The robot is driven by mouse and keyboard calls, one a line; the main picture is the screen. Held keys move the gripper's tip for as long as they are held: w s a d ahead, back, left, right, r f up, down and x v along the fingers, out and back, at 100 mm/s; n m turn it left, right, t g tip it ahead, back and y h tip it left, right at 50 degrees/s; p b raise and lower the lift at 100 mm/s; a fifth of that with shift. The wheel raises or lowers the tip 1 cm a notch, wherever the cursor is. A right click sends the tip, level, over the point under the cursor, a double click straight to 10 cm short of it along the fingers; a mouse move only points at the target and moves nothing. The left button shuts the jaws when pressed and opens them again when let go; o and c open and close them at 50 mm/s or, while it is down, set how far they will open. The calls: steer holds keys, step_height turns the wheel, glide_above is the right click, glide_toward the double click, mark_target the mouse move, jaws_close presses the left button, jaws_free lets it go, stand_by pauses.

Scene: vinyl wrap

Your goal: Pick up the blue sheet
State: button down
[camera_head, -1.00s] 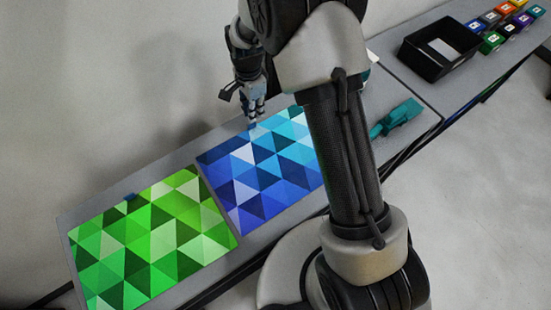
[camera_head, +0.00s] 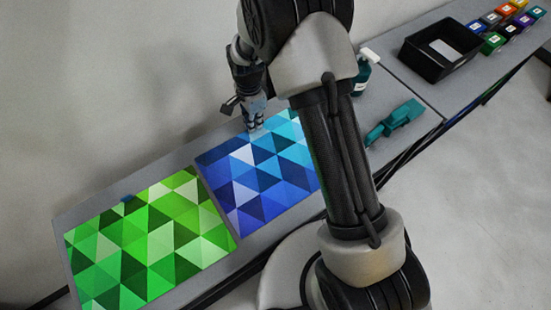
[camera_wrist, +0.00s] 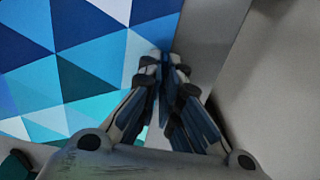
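The blue sheet (camera_head: 262,172) has a triangle pattern in blue, cyan and white and lies flat on the grey table. It also fills the left of the wrist view (camera_wrist: 85,75). My gripper (camera_head: 256,130) points down at the sheet's far edge. In the wrist view, my gripper's fingertips (camera_wrist: 165,68) are close together right at that edge, with a small dark blue patch just beyond them. I cannot tell whether they grip anything. My arm hides the sheet's right side in the head view.
A green triangle-patterned sheet (camera_head: 150,240) lies left of the blue one, with a small blue piece (camera_head: 128,198) at its far edge. A teal tool (camera_head: 394,121), a spray bottle (camera_head: 364,74), a black bin (camera_head: 440,68) and several coloured boxes (camera_head: 492,42) stand to the right. A wall runs behind.

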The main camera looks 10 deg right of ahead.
step_height(320, 180, up, 20)
steer(key=p, duration=0.4)
stand_by(0.4)
stand_by(0.7)
